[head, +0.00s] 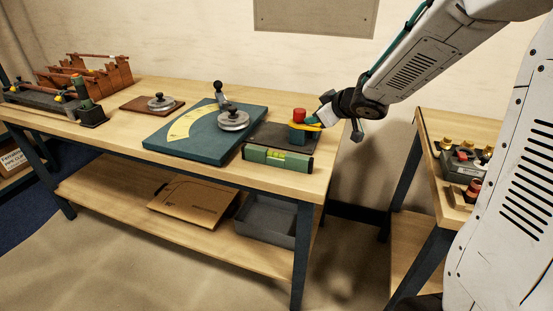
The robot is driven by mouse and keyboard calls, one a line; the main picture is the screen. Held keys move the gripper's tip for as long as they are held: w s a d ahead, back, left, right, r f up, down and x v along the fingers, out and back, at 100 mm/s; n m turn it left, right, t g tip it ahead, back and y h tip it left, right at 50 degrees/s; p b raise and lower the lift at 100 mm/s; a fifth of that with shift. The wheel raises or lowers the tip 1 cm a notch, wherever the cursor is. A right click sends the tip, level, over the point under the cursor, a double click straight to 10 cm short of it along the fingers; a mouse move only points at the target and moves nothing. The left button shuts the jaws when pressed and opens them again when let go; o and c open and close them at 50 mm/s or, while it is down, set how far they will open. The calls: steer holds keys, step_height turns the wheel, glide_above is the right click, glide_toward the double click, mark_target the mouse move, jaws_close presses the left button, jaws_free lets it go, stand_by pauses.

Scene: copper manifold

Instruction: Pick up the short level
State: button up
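The short level (278,159) is a green bar with a bright yellow-green vial in its front face. It lies along the front edge of a dark pad (283,137) at the right end of the long wooden table. My gripper (313,124) is above the back right of that pad, behind the level and apart from it. A small teal block with a red top (299,115) shows right at the gripper, with yellow-orange parts around it. The fingers are small and partly hidden, so I cannot tell whether they are open or touch the block.
A teal board with a yellow scale (185,130) and a round metal weight (233,119) lies left of the pad. A brown plate (140,106) and a copper-pipe rack (90,75) are farther left. A second table (440,125) with fittings stands at right. The table's front edge is close to the level.

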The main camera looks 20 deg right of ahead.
mark_target(277, 152)
steer(key=a+f+n+g+y, duration=0.1)
steer(key=a+f+y, duration=0.1)
steer(key=f, duration=0.1)
steer(key=a+f+n+g+y, duration=0.1)
steer(key=a+f+y, duration=0.1)
steer(key=f+y, duration=0.1)
steer(key=s+a+f+n+g+y, duration=0.1)
steer(key=a+f+y, duration=0.1)
steer(key=f, duration=0.1)
steer(key=shift+a+n+g, duration=0.1)
steer(key=shift+n+g, duration=0.2)
steer(key=shift+n, duration=0.1)
steer(key=x, duration=0.7)
steer(key=shift+a+f, duration=0.2)
steer(key=shift+a, duration=0.1)
jaws_close()
